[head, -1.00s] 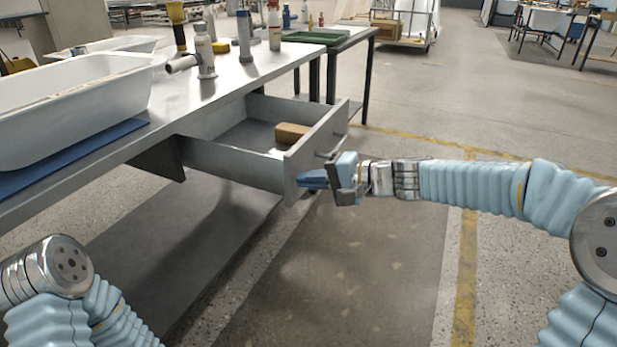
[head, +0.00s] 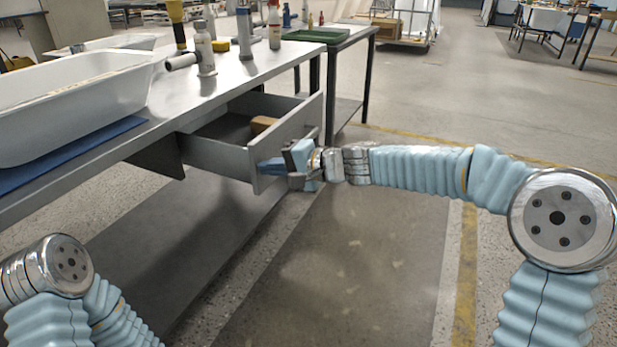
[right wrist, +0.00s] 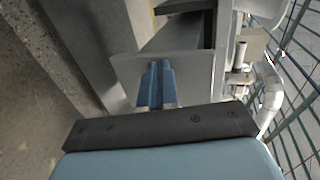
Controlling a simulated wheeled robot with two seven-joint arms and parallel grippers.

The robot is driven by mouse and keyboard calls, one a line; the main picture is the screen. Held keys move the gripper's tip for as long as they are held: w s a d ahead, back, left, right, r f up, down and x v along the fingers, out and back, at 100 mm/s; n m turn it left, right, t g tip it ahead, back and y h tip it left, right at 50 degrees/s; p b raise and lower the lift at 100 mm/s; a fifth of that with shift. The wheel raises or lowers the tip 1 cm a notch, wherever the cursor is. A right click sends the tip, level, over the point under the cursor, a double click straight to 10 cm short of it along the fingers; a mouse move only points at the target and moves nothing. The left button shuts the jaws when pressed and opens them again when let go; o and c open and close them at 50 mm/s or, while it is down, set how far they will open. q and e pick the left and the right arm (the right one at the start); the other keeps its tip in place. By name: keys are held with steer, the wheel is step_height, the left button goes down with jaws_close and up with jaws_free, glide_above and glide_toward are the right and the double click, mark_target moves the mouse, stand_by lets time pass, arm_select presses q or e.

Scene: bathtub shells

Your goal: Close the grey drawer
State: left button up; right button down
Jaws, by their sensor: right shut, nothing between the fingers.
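The grey drawer (head: 290,137) under the workbench is partly open, its front panel standing out from the bench. A brown block (head: 262,123) lies inside it. My right gripper (head: 268,166) is shut and empty, with its blue fingertips at the outer face of the drawer front. In the right wrist view the shut blue fingers (right wrist: 156,84) point at the pale drawer front (right wrist: 128,72) and seem to touch it. Of my left arm only links show at the lower left of the head view; its gripper is out of view.
The workbench (head: 235,78) holds a white tub (head: 70,105) on a blue mat (head: 100,140), with bottles (head: 204,50) and tools near its far end. A side table with a green tray (head: 316,36) stands beyond. The floor right of the drawer is clear.

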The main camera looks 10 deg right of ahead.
steer(key=p, duration=0.2)
glide_toward(199, 146)
steer(key=f, duration=0.1)
steer(key=s+f, duration=0.1)
steer(key=shift+s+d+f, duration=0.25)
steer(key=shift+d, duration=0.05)
steer(key=w+a+p, duration=0.1)
steer(key=w+a, duration=0.1)
steer(key=w+a+p, duration=0.1)
steer(key=a+p, duration=0.1)
steer(key=a, duration=0.1)
steer(key=w+a+p, duration=0.2)
steer(key=a, duration=0.1)
steer(key=shift+w+f, duration=0.1)
steer(key=shift+w, duration=0.2)
arm_select(q)
step_height(199, 146, up, 7)
steer(key=s+d, duration=0.1)
steer(key=d, duration=0.1)
steer(key=shift+d+r, duration=0.2)
arm_select(e)
steer(key=shift+a, duration=0.15)
